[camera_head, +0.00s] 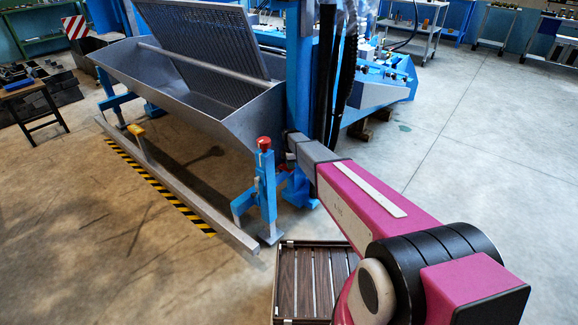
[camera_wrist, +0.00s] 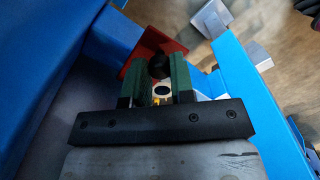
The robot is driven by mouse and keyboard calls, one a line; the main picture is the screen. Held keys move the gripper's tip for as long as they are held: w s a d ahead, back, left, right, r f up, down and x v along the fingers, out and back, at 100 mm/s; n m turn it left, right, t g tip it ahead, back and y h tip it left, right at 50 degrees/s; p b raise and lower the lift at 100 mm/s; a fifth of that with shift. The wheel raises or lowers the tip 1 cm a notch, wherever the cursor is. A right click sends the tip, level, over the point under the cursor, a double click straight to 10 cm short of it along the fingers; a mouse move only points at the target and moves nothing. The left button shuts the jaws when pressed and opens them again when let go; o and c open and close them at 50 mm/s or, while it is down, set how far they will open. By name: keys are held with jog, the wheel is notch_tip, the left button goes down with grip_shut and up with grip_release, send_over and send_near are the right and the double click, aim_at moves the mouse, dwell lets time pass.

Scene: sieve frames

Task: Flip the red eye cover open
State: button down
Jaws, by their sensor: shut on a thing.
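In the wrist view my gripper (camera_wrist: 160,76) has two green fingers on a black crossbar. They are closed around a round black knob (camera_wrist: 158,63) that shows between the fingertips. A flat red piece, seemingly the red eye cover (camera_wrist: 135,68), lies behind and left of the fingers, and the fingers hide part of it. Whether the knob is joined to it is hard to see. A small pale round part with a dark centre shows between the fingers below the knob.
Blue machine panels (camera_wrist: 40,60) stand close on the left in the wrist view, and a blue bar (camera_wrist: 255,100) runs down the right. In the head view a red knob (camera_head: 264,143) tops a blue post, beside a grey trough (camera_head: 200,100). Floor at right is clear.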

jog(key=shift+w+d+n, duration=0.1)
jog(key=shift+w+n, duration=0.1)
jog(key=shift+n, duration=0.3)
jog(key=c, duration=1)
grip_release()
jog(key=shift+o, duration=0.2)
notch_tip(320, 180, up, 11)
jog(key=shift+f, duration=0.15)
